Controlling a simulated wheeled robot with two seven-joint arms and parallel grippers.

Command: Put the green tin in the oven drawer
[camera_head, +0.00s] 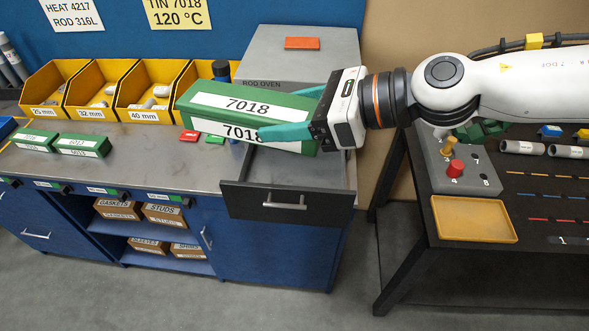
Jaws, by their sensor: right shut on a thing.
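The green tin (220,91) is a long green box with white 7018 labels on its top and side. My right gripper (290,117) comes in from the right and is shut on the tin, its teal fingers on either side near the tin's right end. The tin is held roughly level above the left part of the open oven drawer and the bench edge beside it. The oven drawer (300,197) is pulled out below the grey rod oven (300,60), with a dark front and a metal handle. Part of the drawer's inside is hidden by the tin and gripper. My left gripper does not show.
Yellow bins (92,85) line the back of the bench. Two smaller green boxes (82,146) lie at the left.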

